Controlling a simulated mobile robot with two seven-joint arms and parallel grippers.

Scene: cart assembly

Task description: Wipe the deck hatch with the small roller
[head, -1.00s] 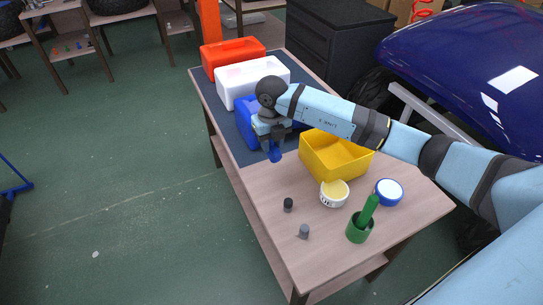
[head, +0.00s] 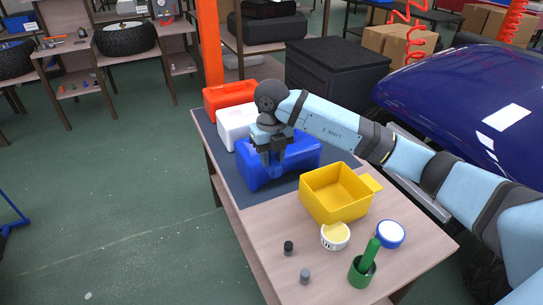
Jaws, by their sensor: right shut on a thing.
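My right gripper (head: 273,157) comes in from the right and hangs at the blue box on the table, with its fingers pointing down. It is shut on a small blue piece, which is hard to make out now against the blue box behind it. I cannot tell whether this piece is the small roller. A glossy dark blue curved body panel (head: 455,95) stands at the right, beyond the table; I cannot tell whether it is the deck hatch. My left gripper is not in view.
The table (head: 262,250) holds a blue box (head: 305,153), a white box (head: 236,122), an orange box (head: 229,96) and an open yellow bin (head: 322,207). Near its front are a white tub (head: 335,237), a blue-rimmed lid (head: 391,234), a green cup (head: 361,273) and two small grey pegs.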

